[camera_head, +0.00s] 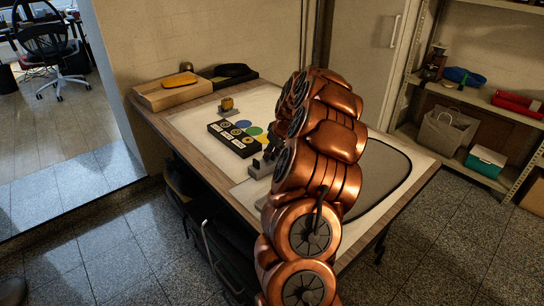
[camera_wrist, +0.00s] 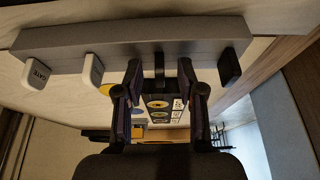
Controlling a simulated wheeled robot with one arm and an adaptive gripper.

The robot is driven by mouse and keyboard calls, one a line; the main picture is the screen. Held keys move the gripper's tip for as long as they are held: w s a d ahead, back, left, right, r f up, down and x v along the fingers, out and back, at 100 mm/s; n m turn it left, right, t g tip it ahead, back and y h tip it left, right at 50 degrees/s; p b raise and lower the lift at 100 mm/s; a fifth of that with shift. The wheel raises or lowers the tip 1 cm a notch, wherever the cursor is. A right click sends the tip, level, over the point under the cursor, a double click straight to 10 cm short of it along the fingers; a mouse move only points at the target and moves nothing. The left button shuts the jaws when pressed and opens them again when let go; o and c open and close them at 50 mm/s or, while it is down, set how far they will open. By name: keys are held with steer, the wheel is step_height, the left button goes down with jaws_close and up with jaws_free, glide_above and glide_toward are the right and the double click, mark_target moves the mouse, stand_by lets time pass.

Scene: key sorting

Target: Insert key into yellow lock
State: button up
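In the wrist view, a grey rack (camera_wrist: 200,34) holds several keys in a row. A white key marked GATE (camera_wrist: 38,73) and another white key (camera_wrist: 92,68) are at the left, and a black key (camera_wrist: 229,66) is at the right. My gripper (camera_wrist: 160,78) is open, its fingers on either side of a dark key (camera_wrist: 160,64), with gaps on both sides. In the head view, my arm hides most of the gripper (camera_head: 270,150). A small yellow-brown block (camera_head: 227,103), possibly the yellow lock, stands on the table's far side; its keyhole is not discernible.
A black panel with round markings (camera_head: 233,139) lies on the white mat beside coloured discs (camera_head: 253,130). A wooden box with a yellow item (camera_head: 178,88) and a dark box (camera_head: 232,74) stand at the back. Shelves (camera_head: 480,105) are at right.

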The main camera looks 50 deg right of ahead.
jaws_close()
steer(key=shift+r, duration=0.1)
stand_by(0.4)
